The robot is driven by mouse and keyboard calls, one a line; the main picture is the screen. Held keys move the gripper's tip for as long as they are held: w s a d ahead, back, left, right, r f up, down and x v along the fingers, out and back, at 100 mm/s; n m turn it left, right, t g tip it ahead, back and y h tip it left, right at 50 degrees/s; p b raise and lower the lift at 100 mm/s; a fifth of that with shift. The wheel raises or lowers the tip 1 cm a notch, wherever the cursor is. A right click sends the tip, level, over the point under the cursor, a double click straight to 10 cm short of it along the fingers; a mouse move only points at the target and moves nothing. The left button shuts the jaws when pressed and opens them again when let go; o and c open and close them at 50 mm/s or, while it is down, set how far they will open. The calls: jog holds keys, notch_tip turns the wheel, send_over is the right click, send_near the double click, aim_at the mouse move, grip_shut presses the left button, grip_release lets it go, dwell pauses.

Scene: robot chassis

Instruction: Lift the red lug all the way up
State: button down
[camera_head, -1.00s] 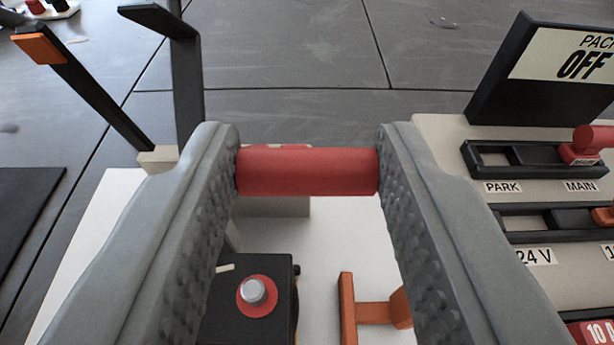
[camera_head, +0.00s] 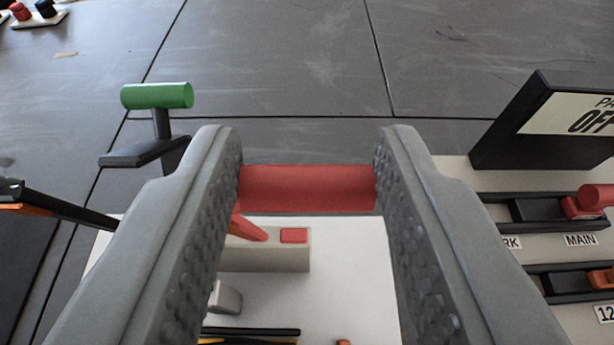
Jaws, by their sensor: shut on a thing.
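The red lug (camera_head: 306,188) is a horizontal red cylinder held crosswise between the two grey fingers. My gripper (camera_head: 307,185) is shut on it, one finger pressed to each end. A red arm piece (camera_head: 247,230) shows just below the lug, beside the left finger. Below it is a beige block (camera_head: 270,258) with a small red patch (camera_head: 293,236) on top. The fingers hide part of the mechanism on the left, so I cannot tell fully how the lug joins the red piece.
A green cylinder (camera_head: 157,96) on a dark post stands at the left. A dark arm with orange (camera_head: 60,210) lies left. A black sign reading OFF (camera_head: 560,120) and slider switches (camera_head: 545,210) with a red knob stand at the right. Grey floor (camera_head: 290,60) lies beyond.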

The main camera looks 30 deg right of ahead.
jog(key=shift+w+d+r+g+y, duration=0.2)
jog(key=shift+w+d+r+g, duration=0.1)
jog(key=shift+w, duration=0.2)
jog(key=shift+w+d+r+g+y, duration=0.2)
jog(key=shift+w+d+r+g, duration=0.1)
jog(key=shift+w, duration=0.2)
jog(key=c, duration=0.9)
grip_release()
jog(key=shift+f, duration=0.2)
jog(key=v, duration=1.7)
jog(key=shift+a+r, duration=0.15)
jog(key=shift+r, duration=0.05)
